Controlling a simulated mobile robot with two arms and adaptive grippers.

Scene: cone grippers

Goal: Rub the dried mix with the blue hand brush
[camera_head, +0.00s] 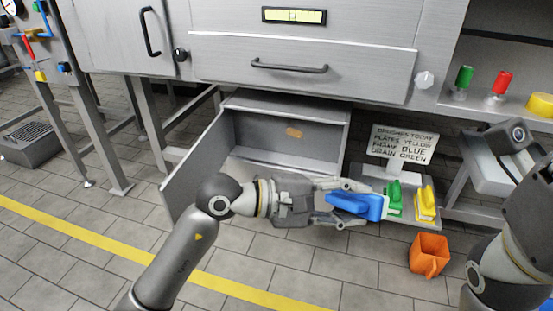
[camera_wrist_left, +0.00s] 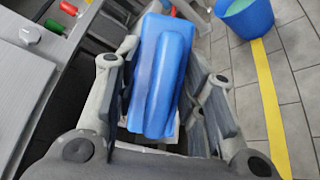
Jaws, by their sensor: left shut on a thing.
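The blue hand brush (camera_head: 355,205) is between the fingers of my left gripper (camera_head: 345,203), which is shut on it. It also fills the middle of the left wrist view (camera_wrist_left: 160,75), between both fingers. In the head view it is at the left end of the brush shelf (camera_head: 405,215); I cannot tell whether it touches the shelf. A brownish patch of dried mix (camera_head: 293,132) is on the inner back wall of the open grey housing (camera_head: 250,135), beyond and left of the brush.
A green brush (camera_head: 394,200) and a yellow brush (camera_head: 425,203) stand right of the blue one. A sign (camera_head: 403,143) reads plates yellow, frame blue, drain green. An orange bucket (camera_head: 429,256) is on the floor. A blue bucket (camera_wrist_left: 245,18) shows in the wrist view.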

